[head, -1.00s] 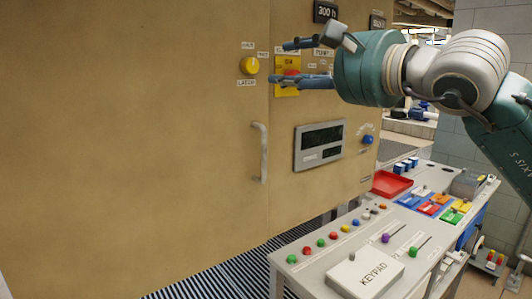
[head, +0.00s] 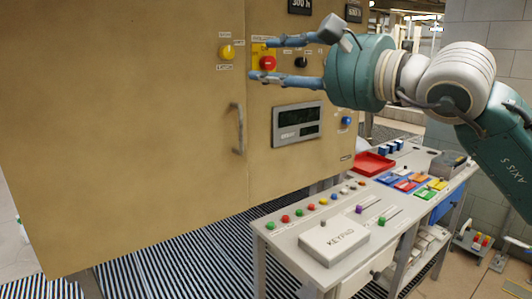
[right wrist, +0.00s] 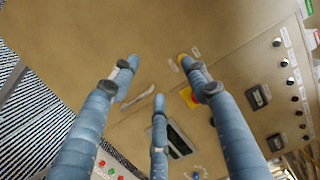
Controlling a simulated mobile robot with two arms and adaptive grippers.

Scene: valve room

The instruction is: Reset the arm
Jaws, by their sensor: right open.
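My right gripper (head: 254,58) is open and empty in the head view, its blue fingers pointing left in front of the tan cabinet (head: 120,120). The fingers sit above and below a red button (head: 267,63) on a yellow plate. I cannot tell whether any finger touches the panel. In the right wrist view three spread fingers of the right gripper (right wrist: 158,80) face the cabinet, with nothing between them. My left gripper is not in view.
The cabinet has a yellow knob (head: 227,52), a door handle (head: 237,128), a grey display (head: 297,123) and a blue knob (head: 346,121).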

